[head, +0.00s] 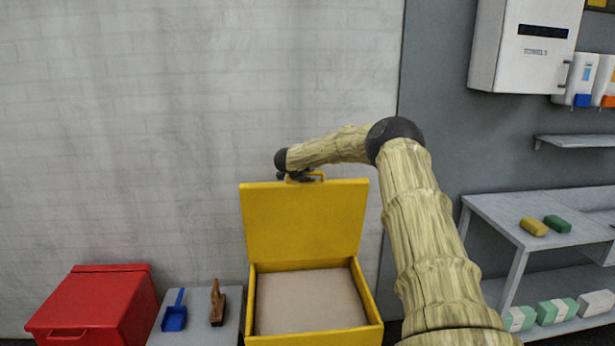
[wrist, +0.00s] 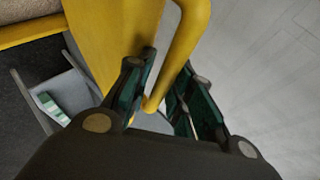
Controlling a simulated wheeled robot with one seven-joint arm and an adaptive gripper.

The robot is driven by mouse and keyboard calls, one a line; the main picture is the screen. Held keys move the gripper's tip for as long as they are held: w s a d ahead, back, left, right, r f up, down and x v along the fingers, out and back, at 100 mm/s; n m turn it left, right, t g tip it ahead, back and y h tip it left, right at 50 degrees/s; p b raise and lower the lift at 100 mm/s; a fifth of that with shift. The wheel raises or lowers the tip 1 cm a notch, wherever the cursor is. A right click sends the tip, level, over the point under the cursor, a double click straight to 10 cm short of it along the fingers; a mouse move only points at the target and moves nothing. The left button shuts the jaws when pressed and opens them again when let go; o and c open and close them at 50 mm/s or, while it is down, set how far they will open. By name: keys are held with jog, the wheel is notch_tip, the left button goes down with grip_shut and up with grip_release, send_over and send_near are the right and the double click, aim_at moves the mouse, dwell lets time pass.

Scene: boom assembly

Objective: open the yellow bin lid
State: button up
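The yellow bin (head: 315,341) stands in the middle of the head view. Its yellow lid (head: 305,220) is raised, standing nearly upright against the wall side. The bin's inside shows a flat beige-grey surface. A yellow handle (head: 319,174) sits on the lid's top edge, and it also shows in the wrist view (wrist: 188,40). My gripper (head: 298,176) is at this handle, at the top of the lid. In the wrist view my gripper's fingers (wrist: 163,95) are apart, with the handle bar running between them. I cannot tell whether they touch the handle.
A red bin (head: 95,305) with a shut lid stands at the left. A blue dustpan (head: 174,316) and a brown brush (head: 217,305) lie on a grey surface beside the yellow bin. A grey shelf table (head: 500,212) stands at the right, and a white towel dispenser (head: 525,45) hangs above.

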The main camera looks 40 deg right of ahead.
jog(key=v, duration=1.1)
jog(key=shift+s+a+r, duration=0.2)
jog(key=shift+a, duration=0.1)
